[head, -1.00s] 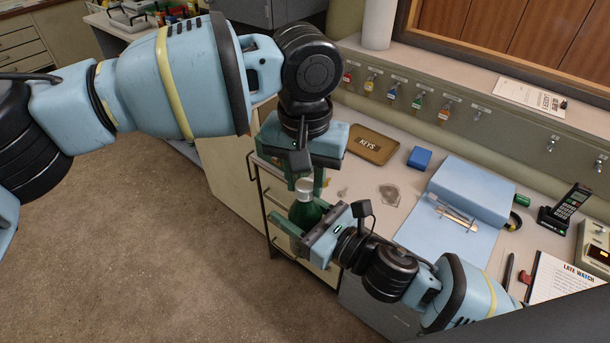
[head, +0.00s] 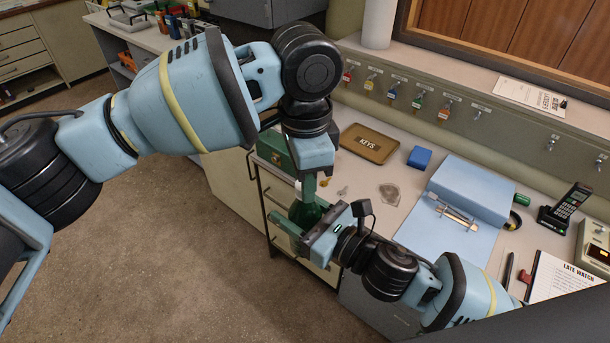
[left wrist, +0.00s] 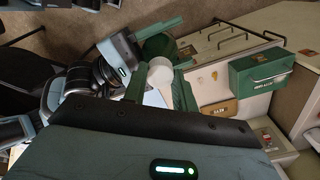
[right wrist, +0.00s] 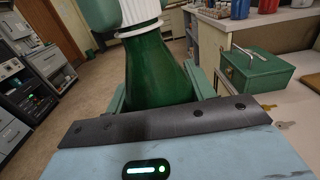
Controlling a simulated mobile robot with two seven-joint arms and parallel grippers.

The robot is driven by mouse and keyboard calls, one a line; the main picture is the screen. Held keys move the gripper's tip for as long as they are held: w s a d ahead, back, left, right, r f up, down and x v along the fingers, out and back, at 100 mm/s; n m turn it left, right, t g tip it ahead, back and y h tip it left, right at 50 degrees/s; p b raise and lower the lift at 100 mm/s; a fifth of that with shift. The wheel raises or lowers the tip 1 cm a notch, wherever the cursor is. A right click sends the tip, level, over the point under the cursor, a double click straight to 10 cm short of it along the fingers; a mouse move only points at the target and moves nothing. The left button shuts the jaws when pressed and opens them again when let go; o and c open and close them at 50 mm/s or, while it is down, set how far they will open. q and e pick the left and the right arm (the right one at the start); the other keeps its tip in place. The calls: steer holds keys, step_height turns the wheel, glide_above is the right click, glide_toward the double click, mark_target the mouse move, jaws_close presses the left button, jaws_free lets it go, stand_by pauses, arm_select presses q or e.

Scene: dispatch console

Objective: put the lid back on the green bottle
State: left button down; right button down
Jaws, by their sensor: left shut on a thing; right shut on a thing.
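The green bottle (head: 304,213) is upright, with my right gripper (head: 300,238) shut around its body beside the counter's front edge. Its dark green shoulder fills the middle of the right wrist view (right wrist: 158,75). The white lid (left wrist: 160,73) is between the fingers of my left gripper (left wrist: 160,88), which is shut on it from above. In the right wrist view the lid's ribbed rim (right wrist: 140,28) is at the bottle's neck, in line with it. I cannot tell whether its thread is engaged. In the head view my left gripper (head: 307,186) mostly hides the lid.
A green metal case (right wrist: 262,75) stands on the counter close to my left gripper. Loose keys lie near the counter's edge. Open floor is at left.

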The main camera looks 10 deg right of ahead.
arm_select(q)
steer(key=c, duration=1)
jaws_free()
steer(key=shift+c, duration=0.2)
step_height(320, 180, up, 12)
